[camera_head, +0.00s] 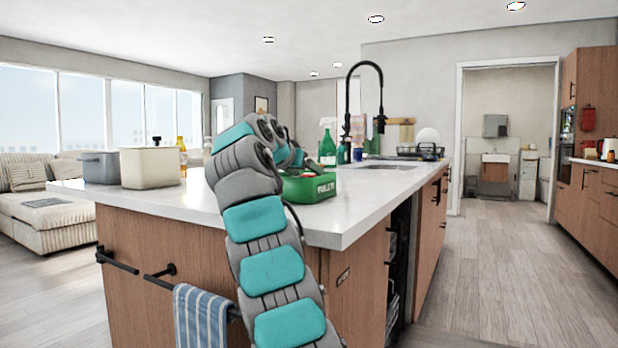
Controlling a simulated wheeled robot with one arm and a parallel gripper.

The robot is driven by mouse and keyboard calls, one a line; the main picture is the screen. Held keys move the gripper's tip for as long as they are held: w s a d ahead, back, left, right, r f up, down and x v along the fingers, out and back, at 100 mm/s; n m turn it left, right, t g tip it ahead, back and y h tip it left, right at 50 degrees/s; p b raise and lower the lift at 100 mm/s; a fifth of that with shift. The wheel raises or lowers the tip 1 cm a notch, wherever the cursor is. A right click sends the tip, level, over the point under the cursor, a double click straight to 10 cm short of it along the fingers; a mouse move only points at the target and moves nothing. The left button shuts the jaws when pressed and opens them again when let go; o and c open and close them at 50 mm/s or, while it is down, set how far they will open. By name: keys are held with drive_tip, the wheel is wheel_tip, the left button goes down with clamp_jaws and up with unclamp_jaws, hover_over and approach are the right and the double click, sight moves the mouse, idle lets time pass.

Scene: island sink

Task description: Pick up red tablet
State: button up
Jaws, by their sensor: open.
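I cannot make out a red tablet in this view. My teal and grey arm reaches up over the near end of the white island counter (365,205). My gripper (308,167) is small in the picture and partly hidden by my arm. It is open, at or just above a green box (312,190) with white lettering on its side. The inside of the box is mostly hidden, and I cannot tell what lies in it.
A beige bin (150,168) and a grey pot (99,168) stand on the counter's left. A green spray bottle (327,148) and a black faucet (348,110) are behind the box. A striped towel (200,316) hangs in front. Floor at right is clear.

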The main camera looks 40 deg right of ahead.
clamp_jaws()
idle(0.7)
